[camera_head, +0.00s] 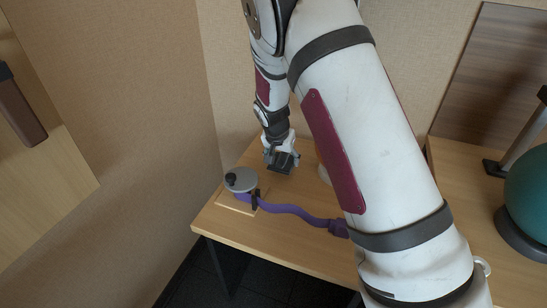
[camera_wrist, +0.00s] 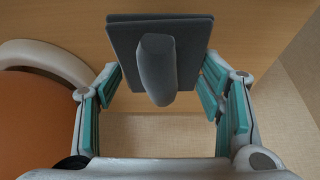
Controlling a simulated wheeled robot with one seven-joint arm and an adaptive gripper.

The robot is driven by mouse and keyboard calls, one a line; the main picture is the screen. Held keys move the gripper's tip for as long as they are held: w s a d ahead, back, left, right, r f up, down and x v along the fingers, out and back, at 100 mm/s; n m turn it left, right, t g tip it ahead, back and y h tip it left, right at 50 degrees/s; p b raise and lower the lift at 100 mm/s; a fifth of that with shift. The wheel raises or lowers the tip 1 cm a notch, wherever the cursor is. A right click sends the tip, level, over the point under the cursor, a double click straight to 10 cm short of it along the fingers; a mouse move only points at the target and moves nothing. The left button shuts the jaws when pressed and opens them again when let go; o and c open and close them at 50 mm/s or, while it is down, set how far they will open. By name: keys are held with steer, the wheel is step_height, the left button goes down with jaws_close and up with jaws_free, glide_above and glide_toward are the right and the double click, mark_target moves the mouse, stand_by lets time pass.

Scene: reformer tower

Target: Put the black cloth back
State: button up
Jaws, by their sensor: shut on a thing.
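The black cloth shows as a flat, dark grey square piece with a thick rounded ridge (camera_wrist: 156,70) in the wrist view, the only dark piece at my gripper. My gripper (camera_wrist: 160,78) is shut on it, with teal finger pads at its left and right edges. In the head view my gripper (camera_head: 282,160) points down with the dark piece above the back of the wooden table (camera_head: 290,240). I cannot tell whether the piece touches the tabletop.
A purple strap (camera_head: 300,212) runs from there to behind my arm. A teal ball (camera_head: 528,200) rests at the right. The orange round thing (camera_wrist: 35,125) is near my gripper.

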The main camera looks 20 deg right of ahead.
steer(key=w, duration=0.3)
steer(key=w+a, duration=0.1)
steer(key=shift+w+f+b, duration=0.25)
steer(key=shift+w+b, duration=0.05)
steer(key=shift+w, duration=0.1)
steer(key=shift+w+a+f+b, duration=0.15)
steer(key=shift+w+f+b, duration=0.2)
steer(key=shift+w, duration=0.45)
steer(key=shift+f+b, duration=0.3)
steer(key=shift+f, duration=0.95)
steer(key=shift+f, duration=0.1)
steer(key=shift+f, duration=0.1)
steer(key=o, duration=1.5)
steer(key=shift+c, duration=0.2)
steer(key=shift+s, duration=0.1)
